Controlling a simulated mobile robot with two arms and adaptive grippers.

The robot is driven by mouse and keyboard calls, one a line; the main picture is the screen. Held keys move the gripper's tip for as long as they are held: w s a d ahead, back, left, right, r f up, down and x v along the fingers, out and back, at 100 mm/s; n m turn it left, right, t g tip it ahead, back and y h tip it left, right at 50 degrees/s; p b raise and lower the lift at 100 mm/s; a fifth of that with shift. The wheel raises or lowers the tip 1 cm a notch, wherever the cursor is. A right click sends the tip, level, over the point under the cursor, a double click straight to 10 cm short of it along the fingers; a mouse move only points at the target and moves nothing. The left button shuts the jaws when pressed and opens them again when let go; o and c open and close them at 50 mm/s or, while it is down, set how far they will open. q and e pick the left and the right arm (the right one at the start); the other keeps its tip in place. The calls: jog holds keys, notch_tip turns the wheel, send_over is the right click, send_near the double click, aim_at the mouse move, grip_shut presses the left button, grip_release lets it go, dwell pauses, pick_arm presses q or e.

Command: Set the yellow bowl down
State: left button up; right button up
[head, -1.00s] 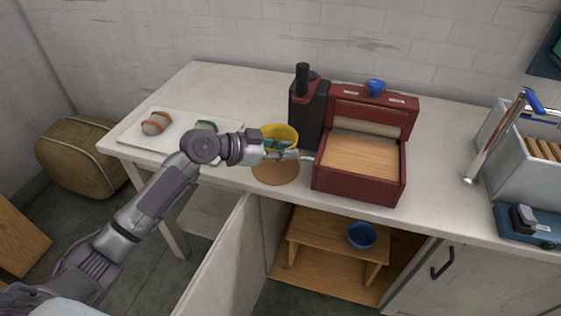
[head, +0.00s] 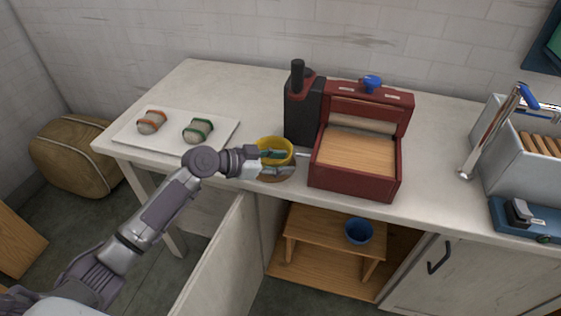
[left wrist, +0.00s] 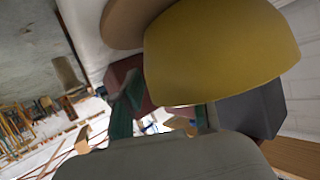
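The yellow bowl (head: 277,145) is upright over the round brown mat (head: 272,179) near the counter's front edge. It also fills much of the left wrist view (left wrist: 220,50), with the mat (left wrist: 125,22) partly behind it. My left gripper (head: 273,159) is shut on the bowl's wall, with a green finger pad showing inside the bowl. Its green fingers also show beside the bowl in the left wrist view (left wrist: 160,112). I cannot tell whether the bowl's base touches the mat. My right gripper is not in view.
A white board (head: 175,145) with two banded skeins lies left. A dark canister (head: 301,112) and a red box-like device (head: 352,180) stand close right of the bowl. A blue bowl (head: 358,231) sits on the shelf below, beside an open cabinet door (head: 222,262).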

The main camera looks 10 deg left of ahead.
pick_arm(q)
jog(key=shift+a, duration=0.1)
jog(key=b+v, duration=0.1)
jog(key=v, duration=1.1)
jog(key=shift+b, duration=0.35)
